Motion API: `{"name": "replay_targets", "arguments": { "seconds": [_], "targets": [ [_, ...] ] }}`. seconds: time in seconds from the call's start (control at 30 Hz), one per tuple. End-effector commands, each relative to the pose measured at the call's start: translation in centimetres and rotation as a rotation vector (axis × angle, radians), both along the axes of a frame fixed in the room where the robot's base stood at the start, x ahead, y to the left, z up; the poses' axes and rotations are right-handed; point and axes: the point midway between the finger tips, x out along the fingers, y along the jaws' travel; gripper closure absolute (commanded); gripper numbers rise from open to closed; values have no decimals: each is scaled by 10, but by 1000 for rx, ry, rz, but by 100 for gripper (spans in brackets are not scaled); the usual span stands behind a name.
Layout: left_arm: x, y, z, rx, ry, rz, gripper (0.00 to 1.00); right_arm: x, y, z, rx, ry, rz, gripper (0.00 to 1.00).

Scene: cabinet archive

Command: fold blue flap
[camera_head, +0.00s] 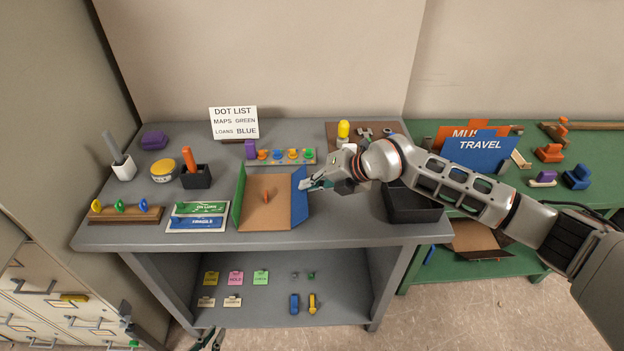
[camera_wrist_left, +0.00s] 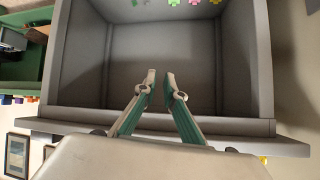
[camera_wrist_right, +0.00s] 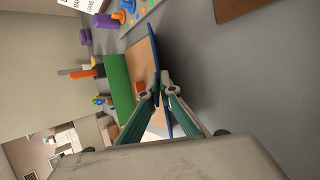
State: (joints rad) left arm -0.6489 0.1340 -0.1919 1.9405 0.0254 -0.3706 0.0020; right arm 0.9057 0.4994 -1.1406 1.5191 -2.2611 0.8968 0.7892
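The cardboard folder box (camera_head: 268,205) lies open on the grey desk, with a green flap (camera_head: 239,196) standing on its left side. The blue flap (camera_head: 300,197) stands up on its right side. My right gripper (camera_head: 312,184) is at the outer end of the blue flap. In the right wrist view, the blue flap (camera_wrist_right: 156,58) passes edge-on between the close fingertips of this gripper (camera_wrist_right: 161,82), which appear shut on it. My left gripper (camera_wrist_left: 160,76) is empty, with a small gap between its fingertips, low in front of the desk's lower shelf.
A small orange piece (camera_head: 266,197) stands inside the box. Left of it lies a label tray (camera_head: 197,217); behind it is a row of coloured pegs (camera_head: 282,157). A black tray (camera_head: 412,205) sits right, under my right arm. Desk surface between box and black tray is clear.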

Motion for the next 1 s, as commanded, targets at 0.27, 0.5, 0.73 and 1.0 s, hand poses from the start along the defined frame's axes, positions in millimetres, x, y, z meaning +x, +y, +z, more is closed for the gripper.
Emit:
{"name": "replay_targets", "arguments": {
  "seconds": [0.27, 0.5, 0.73, 1.0],
  "targets": [
    [-10, 9, -17, 12, 33, 15, 90, 2, 17, 13, -252, 0, 3, 100],
    [-4, -3, -12, -11, 8, 7, 90, 2, 30, 17, -463, 8, 1, 100],
    [5, -16, -5, -29, -24, -13, 90, 2, 39, 18, -612, 17, -1, 100],
    [7, -14, -7, -24, -32, -17, 90, 1, 44, 18, -706, 25, -1, 100]
  ]
}}
